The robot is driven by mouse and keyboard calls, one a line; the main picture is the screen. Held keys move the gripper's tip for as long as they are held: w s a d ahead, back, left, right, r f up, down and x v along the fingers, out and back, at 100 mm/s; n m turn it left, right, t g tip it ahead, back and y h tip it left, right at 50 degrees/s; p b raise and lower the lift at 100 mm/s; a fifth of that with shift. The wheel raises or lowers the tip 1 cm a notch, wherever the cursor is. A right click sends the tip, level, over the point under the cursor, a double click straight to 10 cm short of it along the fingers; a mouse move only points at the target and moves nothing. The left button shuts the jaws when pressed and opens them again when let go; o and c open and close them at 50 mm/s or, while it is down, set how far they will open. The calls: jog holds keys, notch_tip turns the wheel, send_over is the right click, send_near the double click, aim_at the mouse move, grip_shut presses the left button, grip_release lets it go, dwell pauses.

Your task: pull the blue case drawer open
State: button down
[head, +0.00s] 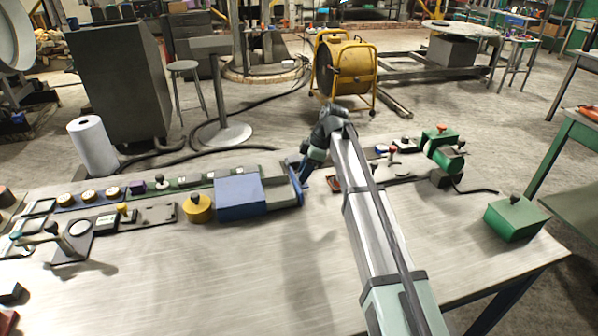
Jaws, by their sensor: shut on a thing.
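The blue case (238,196) lies on the worktable, left of the middle. Its drawer (280,193) sticks out of the right side, showing a grey-blue body between the case and an upright blue front (296,186). The drawer stands partly open. My gripper (303,174) is at the right of this front, reaching down from the upper right. It is shut on the drawer's handle, which is mostly hidden behind the fingers.
A yellow round knob (197,208) stands close left of the case. Panels with knobs run along the table's left and back. Green devices (442,150) and a green box (516,218) stand to the right. The front middle of the table (210,285) is clear.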

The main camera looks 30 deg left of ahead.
jog(key=c, duration=0.8)
grip_release()
jog(key=v, duration=1.3)
jog(key=shift+w+d+r, duration=0.1)
jog(key=shift+r, duration=0.3)
